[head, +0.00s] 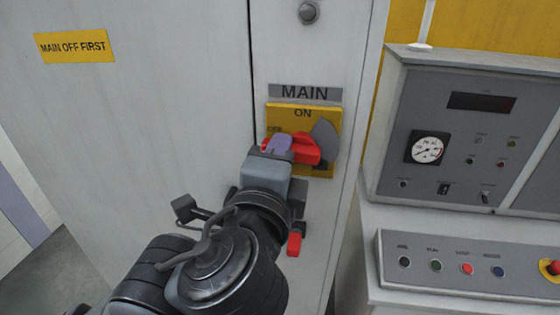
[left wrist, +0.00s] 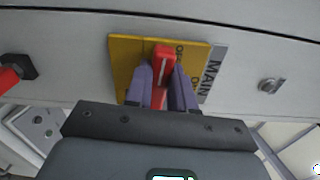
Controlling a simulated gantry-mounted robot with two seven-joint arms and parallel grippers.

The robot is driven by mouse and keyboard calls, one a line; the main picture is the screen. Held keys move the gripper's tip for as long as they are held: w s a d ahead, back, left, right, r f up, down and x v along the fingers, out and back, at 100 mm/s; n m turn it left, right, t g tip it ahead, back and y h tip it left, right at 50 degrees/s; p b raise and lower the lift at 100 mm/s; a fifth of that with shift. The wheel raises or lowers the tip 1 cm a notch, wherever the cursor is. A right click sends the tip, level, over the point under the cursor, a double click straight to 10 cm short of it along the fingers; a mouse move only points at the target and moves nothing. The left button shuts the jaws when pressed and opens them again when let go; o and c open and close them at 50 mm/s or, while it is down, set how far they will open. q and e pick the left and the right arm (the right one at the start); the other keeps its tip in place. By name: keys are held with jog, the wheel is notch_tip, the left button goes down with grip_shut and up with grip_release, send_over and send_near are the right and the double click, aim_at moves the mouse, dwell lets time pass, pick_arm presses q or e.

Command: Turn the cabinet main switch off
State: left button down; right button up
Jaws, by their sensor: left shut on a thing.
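The main switch is a yellow plate (head: 328,168) with a red handle (head: 306,149) on the pale cabinet, under a "MAIN" label (head: 304,93). "ON" is printed at the plate's top; a partly hidden "OFF" shows at its upper left. The handle lies roughly level across the plate. My left gripper (head: 280,147) is shut on the handle. In the left wrist view, the red handle (left wrist: 162,62) sits between the two purple fingers of my left gripper (left wrist: 163,85). The gripper and arm hide part of the plate. My right gripper is not in view.
A yellow "MAIN OFF FIRST" sign (head: 74,47) is on the cabinet at left. A red part (head: 294,243) sits below the switch, near my arm. A grey control console (head: 460,150) with gauge and buttons stands at right. A round knob (head: 308,12) is above the switch.

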pick_arm(q)
jog(key=shift+f+n+b, duration=0.15)
jog(key=shift+n+b, duration=0.15)
jog(key=shift+n, duration=0.2)
jog(key=c, duration=1)
grip_release()
jog(key=shift+o, duration=0.2)
jog(key=shift+s, duration=0.1)
jog(key=s+a+p, duration=0.1)
jog(key=s+p, duration=0.1)
jog(key=s, duration=0.8)
jog(key=shift+s+a, duration=0.15)
jog(key=shift+s, duration=0.15)
